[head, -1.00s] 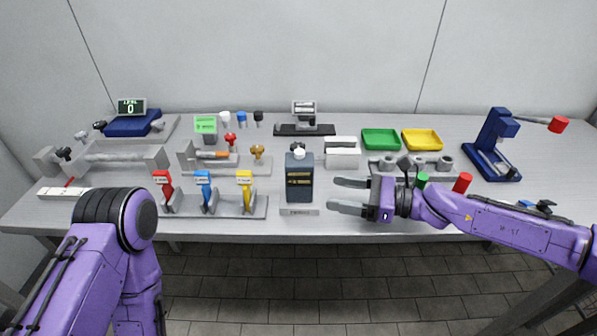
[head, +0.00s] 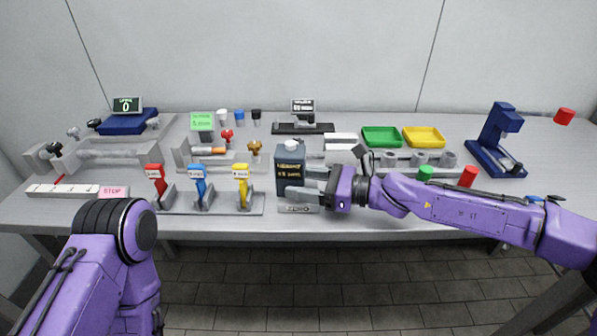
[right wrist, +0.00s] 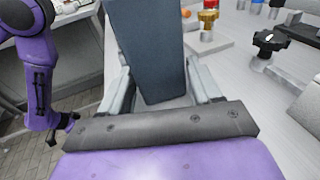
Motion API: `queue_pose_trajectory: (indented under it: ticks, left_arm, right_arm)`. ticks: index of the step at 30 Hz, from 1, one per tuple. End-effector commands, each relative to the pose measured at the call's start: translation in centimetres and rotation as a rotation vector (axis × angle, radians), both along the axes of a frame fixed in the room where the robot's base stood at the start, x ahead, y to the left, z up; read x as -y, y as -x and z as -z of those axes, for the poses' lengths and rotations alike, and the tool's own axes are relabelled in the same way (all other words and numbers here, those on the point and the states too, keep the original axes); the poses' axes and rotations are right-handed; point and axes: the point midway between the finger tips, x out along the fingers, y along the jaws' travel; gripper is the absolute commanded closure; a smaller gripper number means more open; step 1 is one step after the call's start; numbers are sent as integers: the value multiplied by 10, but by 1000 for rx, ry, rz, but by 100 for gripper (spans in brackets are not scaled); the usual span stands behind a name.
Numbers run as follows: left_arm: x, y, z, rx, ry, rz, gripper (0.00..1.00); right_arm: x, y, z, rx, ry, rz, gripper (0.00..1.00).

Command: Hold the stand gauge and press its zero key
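My right gripper (head: 306,186) is at the front middle, well in front of that device. My left gripper is outside the head view; only my left arm shows.
Red, blue and yellow levers (head: 198,185) stand left of the bottle. A blue device with a lit display (head: 125,120) is at the back left. Green (head: 381,137) and yellow (head: 423,137) trays and a blue press (head: 497,140) are on the right.

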Motion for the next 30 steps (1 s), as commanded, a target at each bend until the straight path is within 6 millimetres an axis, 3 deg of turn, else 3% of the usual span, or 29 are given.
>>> queue_pose_trajectory:
  ticks: [7, 11, 30]
  left_arm:
    - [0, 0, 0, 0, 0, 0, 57]
    - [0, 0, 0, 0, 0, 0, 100]
    - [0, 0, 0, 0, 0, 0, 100]
  right_arm:
    - [0, 0, 0, 0, 0, 0, 60]
    - [0, 0, 0, 0, 0, 0, 60]
    - [0, 0, 0, 0, 0, 0, 60]
